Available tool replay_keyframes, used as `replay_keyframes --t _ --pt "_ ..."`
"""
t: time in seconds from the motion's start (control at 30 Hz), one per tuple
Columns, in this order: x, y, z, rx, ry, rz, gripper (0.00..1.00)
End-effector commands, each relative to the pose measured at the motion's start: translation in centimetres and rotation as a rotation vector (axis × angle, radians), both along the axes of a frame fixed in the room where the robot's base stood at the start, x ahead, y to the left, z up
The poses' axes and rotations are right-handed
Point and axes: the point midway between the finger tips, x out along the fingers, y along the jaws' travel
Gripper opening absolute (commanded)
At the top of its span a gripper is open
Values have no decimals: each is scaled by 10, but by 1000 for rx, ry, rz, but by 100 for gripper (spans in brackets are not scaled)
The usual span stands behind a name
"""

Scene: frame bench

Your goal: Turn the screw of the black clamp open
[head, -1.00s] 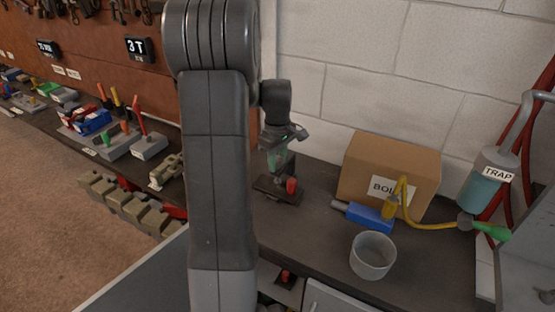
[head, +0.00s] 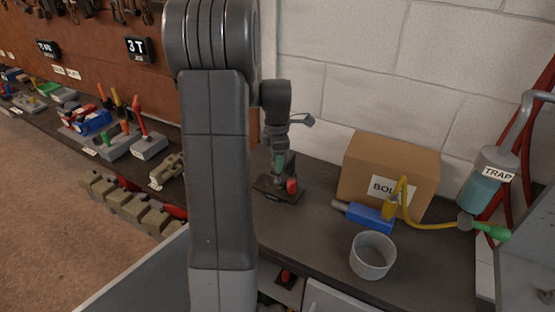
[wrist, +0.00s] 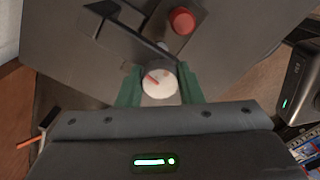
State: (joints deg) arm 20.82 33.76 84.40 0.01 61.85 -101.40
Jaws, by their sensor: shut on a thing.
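My gripper (head: 280,168) points down over the black clamp (head: 270,186) on the bench. In the wrist view its green fingers (wrist: 160,88) are on either side of a round white screw head (wrist: 158,81) with a red line across it, and are shut on it. The red line runs slantwise in the picture. Dark parts of the clamp (wrist: 118,38) lie just beyond the fingers. A red knob (wrist: 182,20) stands beside them; it also shows in the head view (head: 292,187). The screw's shaft is hidden under its head.
A cardboard box (head: 410,165), a blue tool (head: 365,216) with a yellow hose, and a grey round cup (head: 373,256) stand to the right of the clamp. Tool blocks (head: 148,146) stand to the left. The bench in front of the clamp is mostly clear.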

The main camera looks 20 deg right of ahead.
Motion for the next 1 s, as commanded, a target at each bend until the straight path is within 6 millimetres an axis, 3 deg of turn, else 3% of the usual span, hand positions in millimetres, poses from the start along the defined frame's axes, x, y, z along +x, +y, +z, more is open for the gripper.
replay_keyframes --t 0.3,0.8,0.83,0.93,1.0 --pt "1 0 1 -1 -3 107 10" --pt "1 0 1 -1 -3 124 10" --pt "1 0 1 -1 -3 124 37" --pt "1 0 1 -1 -3 123 55" --pt "0 0 1 -1 -2 123 55"
